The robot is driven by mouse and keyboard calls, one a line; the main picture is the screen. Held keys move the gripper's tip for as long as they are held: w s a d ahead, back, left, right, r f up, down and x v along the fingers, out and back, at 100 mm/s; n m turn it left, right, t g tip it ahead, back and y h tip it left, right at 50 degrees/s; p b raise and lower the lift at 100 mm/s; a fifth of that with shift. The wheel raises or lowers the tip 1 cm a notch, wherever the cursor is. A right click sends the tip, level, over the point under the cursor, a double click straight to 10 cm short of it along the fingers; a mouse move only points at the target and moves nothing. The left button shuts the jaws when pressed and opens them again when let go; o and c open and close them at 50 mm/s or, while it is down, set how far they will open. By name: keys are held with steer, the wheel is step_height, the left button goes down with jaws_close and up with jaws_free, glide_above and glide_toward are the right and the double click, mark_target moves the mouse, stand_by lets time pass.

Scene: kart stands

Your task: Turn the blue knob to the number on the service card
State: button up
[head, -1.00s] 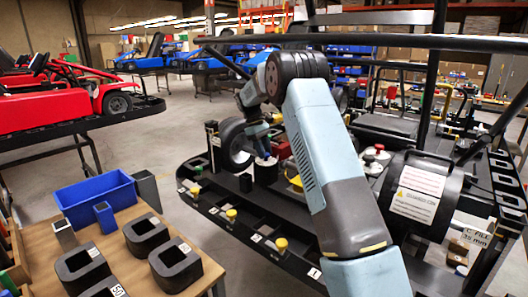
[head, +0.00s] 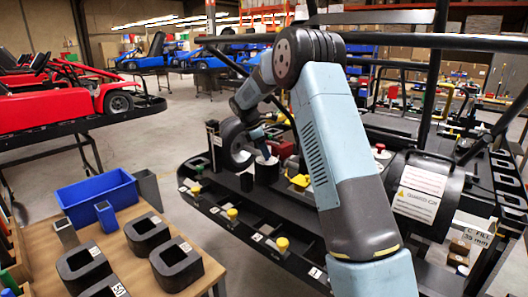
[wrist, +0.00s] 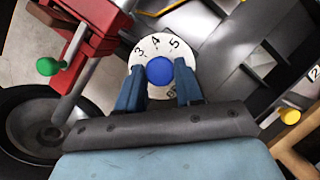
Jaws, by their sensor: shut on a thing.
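The blue knob (wrist: 160,71) sits at the middle of a round white dial (wrist: 153,47) in the wrist view. The numbers 3, 4 and 5 read along the dial's far edge, and another mark near the right finger is partly covered. My gripper (wrist: 159,88) has its two blue fingers on either side of the knob and is shut on it. In the head view my gripper (head: 262,143) reaches down to the white-topped dial post (head: 266,172) beside a black wheel; the knob is hidden there. I cannot identify a service card or read its number.
A black wheel (head: 236,144) and a red block with a green-ended handle (wrist: 84,40) stand close to the dial. A black drum (head: 447,188) bears a white label. Several yellow-capped posts line the stand's front edge. A table with a blue bin (head: 97,197) is at left.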

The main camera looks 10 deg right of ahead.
steer(key=shift+s+a+n, duration=0.1)
steer(key=shift+n, duration=0.2)
steer(key=o, duration=1)
steer(key=shift+o, duration=0.2)
steer(key=v, duration=1.3)
steer(key=shift+r, duration=0.35)
steer(key=shift+s+a, duration=0.1)
steer(key=shift+s, duration=0.05)
